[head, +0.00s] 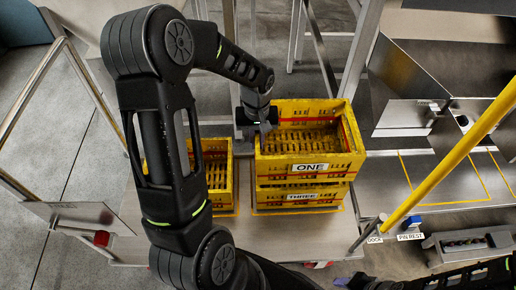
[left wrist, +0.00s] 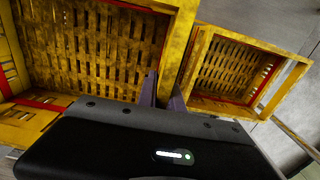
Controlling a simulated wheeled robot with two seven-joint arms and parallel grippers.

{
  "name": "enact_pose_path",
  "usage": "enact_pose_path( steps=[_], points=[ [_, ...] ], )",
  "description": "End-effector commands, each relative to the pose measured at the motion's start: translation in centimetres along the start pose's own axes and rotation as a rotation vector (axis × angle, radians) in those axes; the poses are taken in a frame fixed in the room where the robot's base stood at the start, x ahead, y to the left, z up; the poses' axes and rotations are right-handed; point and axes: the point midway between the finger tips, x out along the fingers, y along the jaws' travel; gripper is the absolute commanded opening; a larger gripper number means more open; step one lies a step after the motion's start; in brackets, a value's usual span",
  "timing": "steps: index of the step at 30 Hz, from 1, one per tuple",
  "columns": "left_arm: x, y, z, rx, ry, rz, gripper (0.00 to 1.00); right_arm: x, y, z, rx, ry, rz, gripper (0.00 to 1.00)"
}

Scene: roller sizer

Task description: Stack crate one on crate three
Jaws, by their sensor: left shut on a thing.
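Crate one (head: 345,167) is a yellow crate with a white "ONE" label and red stripes. It is upright, directly above crate three (head: 268,198), whose "THREE" label shows below, and the two look lined up. I cannot tell whether a thin gap lies between them. My left gripper (head: 258,124) is at crate one's left wall, shut on its rim. In the left wrist view, the fingers (left wrist: 162,92) straddle the wall of crate one (left wrist: 182,45). A dark tip at the bottom edge of the head view looks like my right gripper (head: 352,282); its jaws are unclear.
Another yellow crate (head: 219,190) stands just left of the stack, partly behind my left arm; it also shows in the left wrist view (left wrist: 282,46). A yellow rail (head: 455,155) slopes along the right. Metal posts stand behind the stack. Platform (head: 270,238) in front is clear.

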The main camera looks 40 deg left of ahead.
Motion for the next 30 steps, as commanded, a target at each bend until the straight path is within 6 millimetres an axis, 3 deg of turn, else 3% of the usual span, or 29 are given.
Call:
enact_pose_path(
  steps=[5, 13, 25, 26, 30],
  points=[
    [0.4, 0.0, 0.0, 0.0, 0.0, 0.001, 0.0, 0.1, 0.0, 0.0, 0.0, 0.0, 0.0, 0.36],
    [3.6, 0.0, 0.0, 0.0, -0.001, 0.001, 0.0, 0.6, 0.2, 0.0, 0.0, 0.0, 0.0, 0.36],
    [4.1, 0.0, 0.0, 0.0, 0.001, 0.002, 0.0, 0.9, 0.4, 0.0, 0.0, 0.0, 0.0, 0.36],
    [4.1, 0.0, 0.0, -0.001, 0.0, 0.0, 0.12, 0.9, 0.4, 0.0, 0.0, 0.0, 0.0, 0.36],
    [4.0, 0.0, 0.0, -0.001, 0.0, 0.0, 0.23, 0.8, 0.3, 0.0, 0.0, 0.0, 0.0, 0.36]
  ],
)
